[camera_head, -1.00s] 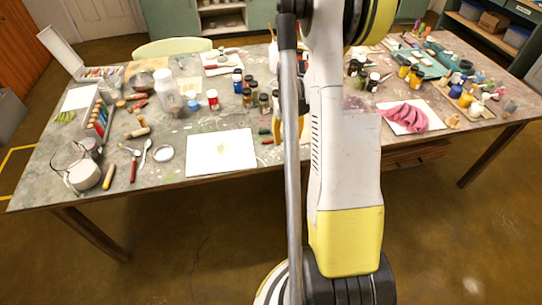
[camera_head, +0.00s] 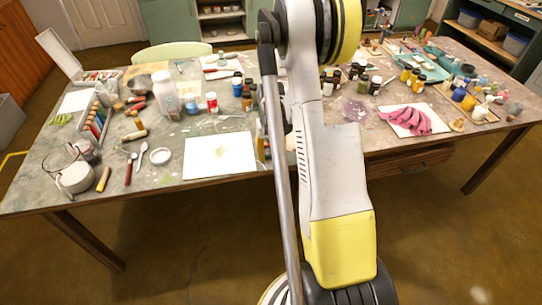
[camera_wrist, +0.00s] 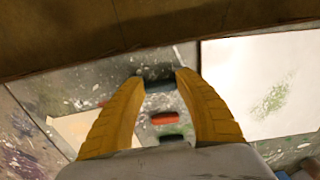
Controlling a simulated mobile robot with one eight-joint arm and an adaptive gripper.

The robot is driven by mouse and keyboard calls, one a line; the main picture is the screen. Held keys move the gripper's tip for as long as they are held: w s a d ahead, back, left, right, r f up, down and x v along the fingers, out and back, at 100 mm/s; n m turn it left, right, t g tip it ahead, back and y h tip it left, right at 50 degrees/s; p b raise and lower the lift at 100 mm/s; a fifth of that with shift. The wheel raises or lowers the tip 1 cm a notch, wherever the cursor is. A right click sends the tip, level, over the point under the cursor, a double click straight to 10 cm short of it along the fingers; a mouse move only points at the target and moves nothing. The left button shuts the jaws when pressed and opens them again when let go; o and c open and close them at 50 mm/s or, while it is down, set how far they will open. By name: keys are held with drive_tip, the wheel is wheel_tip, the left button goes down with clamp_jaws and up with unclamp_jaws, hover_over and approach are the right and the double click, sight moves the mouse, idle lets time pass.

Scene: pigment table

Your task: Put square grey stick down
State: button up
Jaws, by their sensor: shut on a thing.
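In the wrist view, my gripper (camera_wrist: 158,80) has its two yellow fingers closed in on a dark grey stick (camera_wrist: 158,87), held crosswise between the fingertips. The stick is over or very near the paint-spotted table top (camera_wrist: 60,95); I cannot tell whether it touches. A red stick (camera_wrist: 165,118) and another dark stick (camera_wrist: 171,138) lie on the table between the fingers, closer to the palm. In the head view, my own arm hides most of the gripper and the held stick.
A pink cloth (camera_head: 412,121) lies on a sheet at right. The table's front edge is close.

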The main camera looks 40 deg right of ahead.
sight(271, 156)
drive_tip(key=o, duration=0.7)
drive_tip(key=shift+f, duration=0.1)
wheel_tip(271, 156, up, 12)
drive_tip(key=p, duration=0.6)
drive_tip(key=s+a+r+n+t+h, duration=0.1)
drive_tip(key=s+a+r+n+t, duration=0.15)
drive_tip(key=a+r, duration=1.2)
drive_tip(key=s+a+r+n+t, duration=0.2)
drive_tip(key=s+a, duration=0.2)
drive_tip(key=a, duration=0.3)
drive_tip(key=s+a+r+n+t+y, duration=0.1)
drive_tip(key=s+a+n+t, duration=0.1)
drive_tip(key=s+a, duration=0.2)
drive_tip(key=a, duration=0.3)
drive_tip(key=shift+s+a+r+t, duration=0.25)
drive_tip(key=shift+s+r+t, duration=0.1)
